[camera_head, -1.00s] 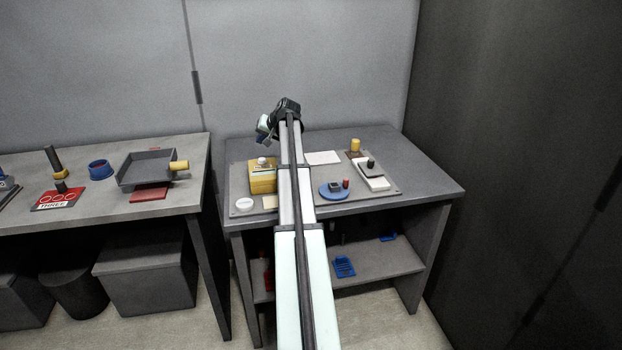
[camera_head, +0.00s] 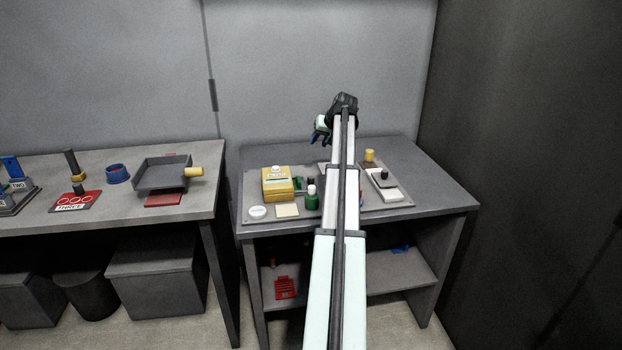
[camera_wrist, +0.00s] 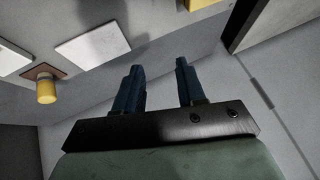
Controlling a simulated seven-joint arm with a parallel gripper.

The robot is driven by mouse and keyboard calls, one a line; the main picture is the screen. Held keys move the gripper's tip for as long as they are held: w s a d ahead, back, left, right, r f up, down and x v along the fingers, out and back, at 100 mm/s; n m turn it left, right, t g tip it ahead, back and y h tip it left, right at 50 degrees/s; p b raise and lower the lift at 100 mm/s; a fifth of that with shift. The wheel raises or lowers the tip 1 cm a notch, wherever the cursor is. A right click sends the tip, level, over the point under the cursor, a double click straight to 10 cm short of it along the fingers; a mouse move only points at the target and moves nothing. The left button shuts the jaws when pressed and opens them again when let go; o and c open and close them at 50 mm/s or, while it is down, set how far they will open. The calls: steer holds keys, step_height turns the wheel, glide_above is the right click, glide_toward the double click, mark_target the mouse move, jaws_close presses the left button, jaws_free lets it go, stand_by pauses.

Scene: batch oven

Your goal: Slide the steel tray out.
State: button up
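A grey, shallow open tray (camera_head: 150,181) with a yellow cylindrical handle (camera_head: 193,172) on its right side is on the left table, above a red pad; it is the only thing I see that looks like the steel tray. My gripper (camera_head: 320,132) is well to the right of it, in the air over the back of the right table. In the wrist view my gripper (camera_wrist: 157,84) has its two dark blue fingers apart with nothing between them. The tray does not show in the wrist view. My arm hides the middle of the right table.
On the right table are a yellow box (camera_head: 277,184), a green bottle (camera_head: 312,202) and a yellow cylinder (camera_head: 369,155). A blue ring (camera_head: 117,174) and a red marked block (camera_head: 76,202) are left of the tray. A gap separates the tables. A wall stands close behind.

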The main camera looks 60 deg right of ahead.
mark_target(311, 177)
steer(key=s+a+f+n+g+y, duration=0.2)
steer(key=s+a+n+g, duration=0.1)
steer(key=n, duration=0.7)
steer(key=shift+t, duration=0.3)
steer(key=x, duration=1.3)
steer(key=shift+s+a+f, duration=0.15)
steer(key=shift+f, duration=0.35)
jaws_close()
